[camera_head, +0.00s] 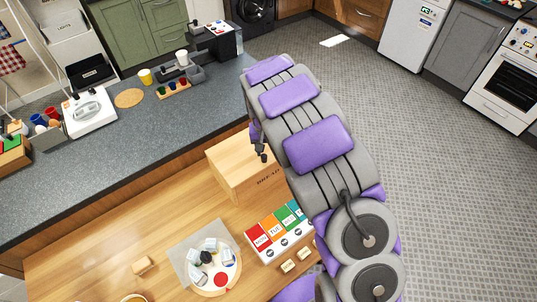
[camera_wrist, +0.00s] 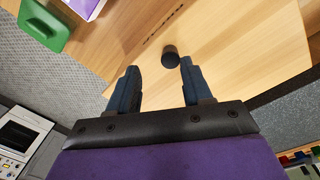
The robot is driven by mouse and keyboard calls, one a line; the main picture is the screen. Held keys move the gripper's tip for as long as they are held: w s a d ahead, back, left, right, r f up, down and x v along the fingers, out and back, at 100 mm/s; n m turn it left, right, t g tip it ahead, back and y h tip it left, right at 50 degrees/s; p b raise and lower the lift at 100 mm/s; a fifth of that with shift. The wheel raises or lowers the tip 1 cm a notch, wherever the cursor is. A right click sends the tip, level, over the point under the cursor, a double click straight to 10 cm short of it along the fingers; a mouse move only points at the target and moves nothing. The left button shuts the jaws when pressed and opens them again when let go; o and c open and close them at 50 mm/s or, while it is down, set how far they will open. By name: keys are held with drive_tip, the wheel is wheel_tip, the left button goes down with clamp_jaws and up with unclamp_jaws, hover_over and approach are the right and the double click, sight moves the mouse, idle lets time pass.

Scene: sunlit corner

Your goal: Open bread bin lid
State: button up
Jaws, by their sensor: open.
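The wooden bread bin (camera_head: 228,163) stands on the wooden table, with "BREAD" lettering on its front. Its lid looks closed. A dark round knob (camera_head: 264,158) sticks out from it; in the wrist view the knob (camera_wrist: 170,53) shows just beyond my fingertips, between their lines and nearer the right finger. My gripper (camera_wrist: 160,66) is open and empty, with its two dark blue fingers apart and pointing at the wooden face (camera_wrist: 225,45). In the head view my gripper (camera_head: 257,143) is close to the knob, partly hidden by my arm.
A coloured weekday pill organizer (camera_head: 279,234) lies in front of the bin. A round board with several small items (camera_head: 208,262) is to its left. The grey counter (camera_head: 130,135) runs behind the bin. The table left of the bin is mostly clear.

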sight(264, 156)
drive_tip(key=shift+a+f, duration=1.1)
drive_tip(key=shift+f, duration=0.15)
drive_tip(key=shift+s+a+f, duration=0.1)
drive_tip(key=shift+a+f, duration=0.1)
drive_tip(key=shift+f, duration=0.25)
drive_tip(key=shift+d, duration=1.25)
drive_tip(key=shift+c, duration=0.4)
drive_tip(key=shift+a, duration=0.1)
drive_tip(key=shift+c, duration=0.8)
drive_tip(key=shift+a, duration=0.65)
drive_tip(key=shift+c, duration=1.4)
drive_tip(key=c, duration=0.3)
drive_tip(key=shift+d, duration=0.3)
clamp_jaws()
